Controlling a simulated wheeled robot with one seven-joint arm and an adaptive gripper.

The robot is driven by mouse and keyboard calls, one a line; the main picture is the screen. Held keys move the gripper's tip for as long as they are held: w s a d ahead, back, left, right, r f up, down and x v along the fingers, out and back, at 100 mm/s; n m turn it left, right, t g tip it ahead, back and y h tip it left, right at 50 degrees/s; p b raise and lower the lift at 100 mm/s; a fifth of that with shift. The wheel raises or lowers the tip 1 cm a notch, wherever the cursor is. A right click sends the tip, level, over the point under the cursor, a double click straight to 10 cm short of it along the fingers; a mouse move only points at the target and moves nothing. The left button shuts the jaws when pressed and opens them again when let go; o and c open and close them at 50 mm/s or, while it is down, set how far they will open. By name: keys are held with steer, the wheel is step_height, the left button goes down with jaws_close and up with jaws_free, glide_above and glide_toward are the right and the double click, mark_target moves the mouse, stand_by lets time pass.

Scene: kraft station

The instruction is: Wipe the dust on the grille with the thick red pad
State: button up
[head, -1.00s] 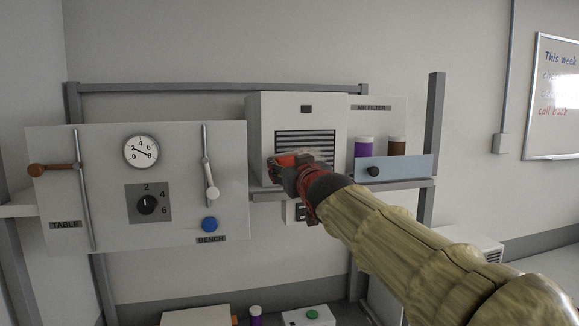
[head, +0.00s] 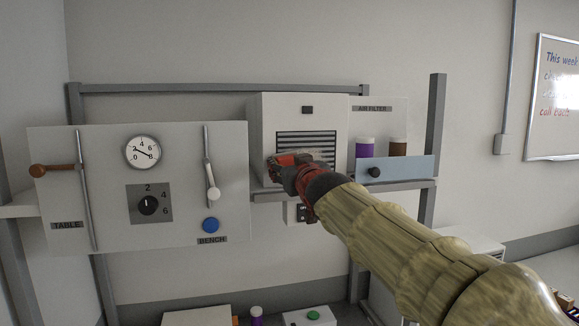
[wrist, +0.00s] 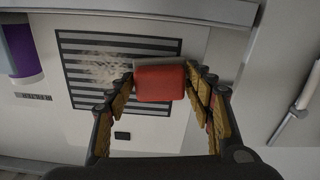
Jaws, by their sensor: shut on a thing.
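The grille (head: 306,144) is a dark slatted panel on the front of a pale box unit on the shelf. It also shows in the wrist view (wrist: 80,88), with a patch of pale dust (wrist: 112,68) over its slats. My gripper (head: 292,163) is in front of the lower part of the grille in the head view. It is shut on the thick red pad (wrist: 159,83), which sits between the fingers in the wrist view. The pad overlaps one edge of the grille, beside the dust. I cannot tell whether it touches the surface.
A panel (head: 105,195) with a gauge, dial and levers stands left of the unit. To the right, a purple container (head: 365,148) and a brown container (head: 398,147) stand behind a blue-grey strip (head: 405,168). A shelf rail (head: 400,186) runs below.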

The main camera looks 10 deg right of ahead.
mark_target(327, 159)
steer(key=shift+w, duration=0.25)
steer(key=p, duration=0.2)
steer(key=shift+d+r+p, duration=0.2)
steer(key=shift+d+p, duration=0.1)
steer(key=shift+d, duration=0.1)
steer(key=d+p, duration=0.3)
steer(key=p, duration=0.4)
steer(key=shift+s+d+f, duration=0.1)
steer(key=shift+d+p, duration=0.15)
steer(key=shift+p, duration=0.25)
steer(key=shift+d+f+p, duration=0.1)
steer(key=shift+d+p, duration=2.85)
steer(key=shift+d, duration=0.9)
